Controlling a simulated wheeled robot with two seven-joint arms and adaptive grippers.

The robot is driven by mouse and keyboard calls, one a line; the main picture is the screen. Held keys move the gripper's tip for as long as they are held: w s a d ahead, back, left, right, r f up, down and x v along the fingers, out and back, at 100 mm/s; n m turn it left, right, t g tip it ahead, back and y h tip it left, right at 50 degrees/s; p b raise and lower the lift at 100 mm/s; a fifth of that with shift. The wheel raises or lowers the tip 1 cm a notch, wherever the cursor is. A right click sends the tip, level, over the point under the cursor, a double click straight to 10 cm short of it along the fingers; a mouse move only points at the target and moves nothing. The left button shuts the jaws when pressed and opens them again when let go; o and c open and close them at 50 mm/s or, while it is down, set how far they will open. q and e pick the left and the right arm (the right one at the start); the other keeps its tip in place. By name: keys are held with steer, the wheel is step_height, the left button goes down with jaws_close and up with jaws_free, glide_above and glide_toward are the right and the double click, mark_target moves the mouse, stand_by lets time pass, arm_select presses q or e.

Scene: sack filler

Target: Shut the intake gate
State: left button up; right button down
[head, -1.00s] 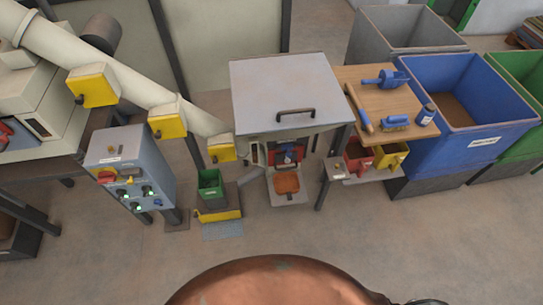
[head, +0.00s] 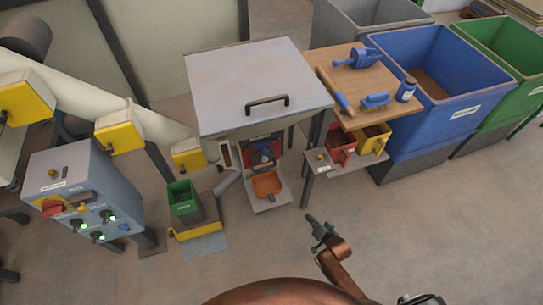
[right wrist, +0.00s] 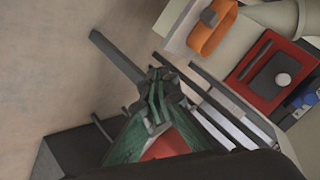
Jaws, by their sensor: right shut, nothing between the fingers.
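The sack filler has a broad grey top (head: 255,75) with a black handle (head: 267,101) at its front. Below it is a red front panel (head: 265,149) with blue parts, above an orange tray (head: 267,184). In the right wrist view a red panel (right wrist: 244,74) carries a dark plate with a pale round knob (right wrist: 283,79); an orange loop (right wrist: 213,32) is beside it. I cannot tell which part is the intake gate or how it stands. My right gripper (head: 314,220) is shut and empty, in front of the filler, apart from it. My left gripper is out of view.
A grey control box (head: 85,195) with lit green buttons stands at left. A green bin (head: 182,194) sits on a yellow-edged stand. A wooden table (head: 340,65) with tools, red and yellow bins, and a large blue crate (head: 410,45) are at right.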

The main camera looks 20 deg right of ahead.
mark_target(267, 145)
arm_select(q)
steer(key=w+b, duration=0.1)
steer(key=b, duration=0.1)
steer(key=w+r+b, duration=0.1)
steer(key=b, duration=0.1)
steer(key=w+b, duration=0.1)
steer(key=b, duration=0.1)
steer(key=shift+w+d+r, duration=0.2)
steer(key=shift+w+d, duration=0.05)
arm_select(e)
steer(key=w+a+r+m+t+y, duration=0.1)
steer(key=w+a+r+m+t, duration=0.1)
steer(key=w+r, duration=0.6)
steer(key=w+a+r+m+t+y, duration=0.2)
steer(key=w+r, duration=0.6)
steer(key=r, duration=0.7)
steer(key=a+m+t, duration=0.1)
steer(key=a+t, duration=0.1)
steer(key=a, duration=0.1)
steer(key=shift+w+f, duration=0.1)
steer(key=shift+w, duration=0.05)
